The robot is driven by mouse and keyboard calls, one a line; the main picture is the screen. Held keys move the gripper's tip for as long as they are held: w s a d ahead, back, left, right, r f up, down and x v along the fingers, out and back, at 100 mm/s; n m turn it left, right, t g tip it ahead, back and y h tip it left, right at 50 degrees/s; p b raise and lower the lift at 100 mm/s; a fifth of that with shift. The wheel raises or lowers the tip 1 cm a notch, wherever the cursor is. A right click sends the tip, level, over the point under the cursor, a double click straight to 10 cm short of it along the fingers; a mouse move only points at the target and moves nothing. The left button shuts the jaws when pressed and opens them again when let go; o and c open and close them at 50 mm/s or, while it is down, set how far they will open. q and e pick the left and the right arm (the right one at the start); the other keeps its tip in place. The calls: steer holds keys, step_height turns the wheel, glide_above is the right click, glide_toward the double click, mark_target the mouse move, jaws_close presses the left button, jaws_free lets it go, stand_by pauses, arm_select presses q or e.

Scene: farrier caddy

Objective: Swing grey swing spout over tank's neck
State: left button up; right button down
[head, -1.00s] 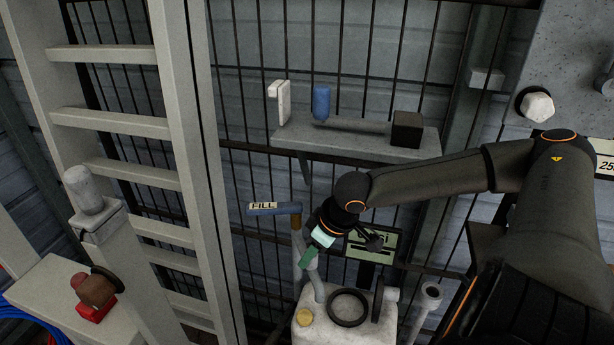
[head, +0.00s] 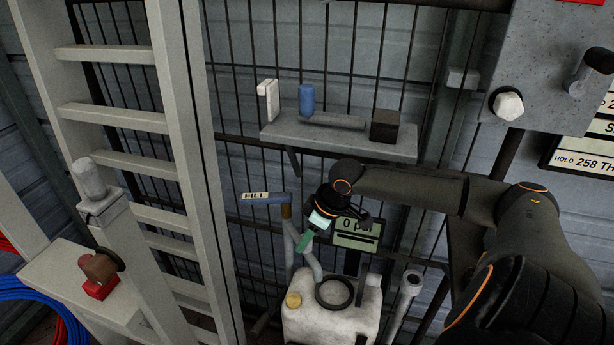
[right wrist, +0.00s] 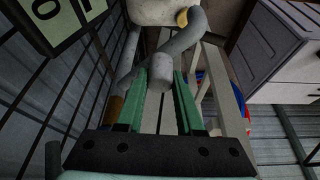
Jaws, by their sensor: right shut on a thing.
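The grey swing spout (head: 314,268) is a bent pipe beside an upright pipe under the blue FILL handle (head: 263,198). Its lower part hangs over the top of the white tank (head: 330,322), close to the black ring (head: 334,292) on the tank. Whether that ring is the neck, and whether the spout's mouth is over it, I cannot tell. My right gripper (head: 304,242), with green fingers, is shut on the spout. In the right wrist view, the grey rounded end (right wrist: 160,72) shows between the fingers. My left gripper is not in view.
A yellow cap (head: 293,300) is on the tank's left top. A gauge sign (head: 357,233) is behind my gripper, on the wire mesh. A grey shelf (head: 345,140) with several items is above. A ladder (head: 190,150) stands left. A grey pipe (head: 404,300) stands right of the tank.

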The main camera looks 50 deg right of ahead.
steer(key=shift+s, duration=0.1)
steer(key=c, duration=0.5)
jaws_free()
steer(key=shift+c, duration=0.2)
steer(key=p+v, duration=0.2)
steer(key=v, duration=0.5)
steer(key=shift+r, duration=0.2)
